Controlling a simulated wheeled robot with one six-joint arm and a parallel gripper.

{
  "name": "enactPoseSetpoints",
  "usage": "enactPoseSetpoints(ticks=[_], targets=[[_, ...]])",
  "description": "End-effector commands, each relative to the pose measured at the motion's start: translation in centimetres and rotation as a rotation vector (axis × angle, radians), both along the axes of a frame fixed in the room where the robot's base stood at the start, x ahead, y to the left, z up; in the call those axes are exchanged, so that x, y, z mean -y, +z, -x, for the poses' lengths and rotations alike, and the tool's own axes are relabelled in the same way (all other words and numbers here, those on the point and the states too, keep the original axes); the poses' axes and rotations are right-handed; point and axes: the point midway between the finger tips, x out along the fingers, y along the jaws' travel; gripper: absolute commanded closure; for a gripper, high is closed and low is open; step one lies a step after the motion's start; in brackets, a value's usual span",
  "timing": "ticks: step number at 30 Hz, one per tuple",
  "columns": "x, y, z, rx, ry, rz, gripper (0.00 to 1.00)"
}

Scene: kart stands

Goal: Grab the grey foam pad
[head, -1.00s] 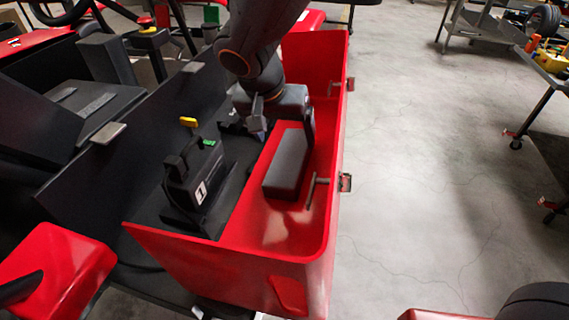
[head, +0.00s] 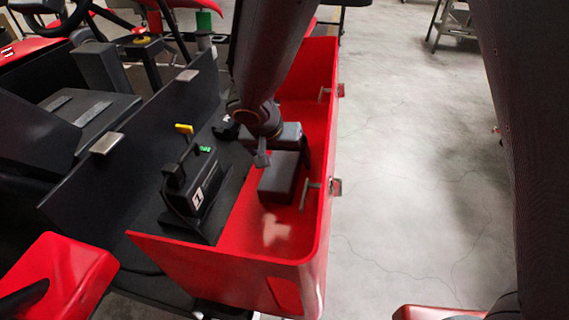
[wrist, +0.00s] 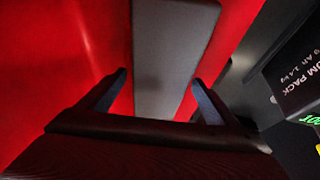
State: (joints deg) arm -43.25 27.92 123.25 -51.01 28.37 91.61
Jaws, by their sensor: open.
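The grey foam pad (head: 278,180) is a dark grey block lying on the red floor of the kart's red side bin. In the wrist view the pad (wrist: 170,50) runs away from me between the two fingers, its far part beyond the tips. My gripper (wrist: 160,85) is open, with one finger on each side of the pad's line. Red floor shows between each finger and the pad, so they look apart. In the head view my gripper (head: 284,150) is over the pad's far end and hides that end. The height gap is hard to tell.
The red bin wall (head: 322,150) stands close on the right, with metal latch pins (head: 310,187). A black battery pack (head: 198,190) with a yellow handle and label 1 stands left of the pad. Its text shows in the wrist view (wrist: 300,75). Grey floor lies open at right.

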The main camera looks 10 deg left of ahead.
Motion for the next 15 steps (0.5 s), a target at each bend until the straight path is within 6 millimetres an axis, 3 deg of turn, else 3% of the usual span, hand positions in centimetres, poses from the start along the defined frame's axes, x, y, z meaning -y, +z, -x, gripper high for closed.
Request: enactPoseSetpoints(ticks=[5, 12, 15], targets=[[-0.01, 0.00, -0.01, 0.000, 0.000, 0.000, 0.17], [-0.01, 0.01, 0.00, 0.000, 0.000, 0.000, 0.58], [-0.01, 0.02, 0.01, 0.000, 0.000, 0.000, 0.60]])
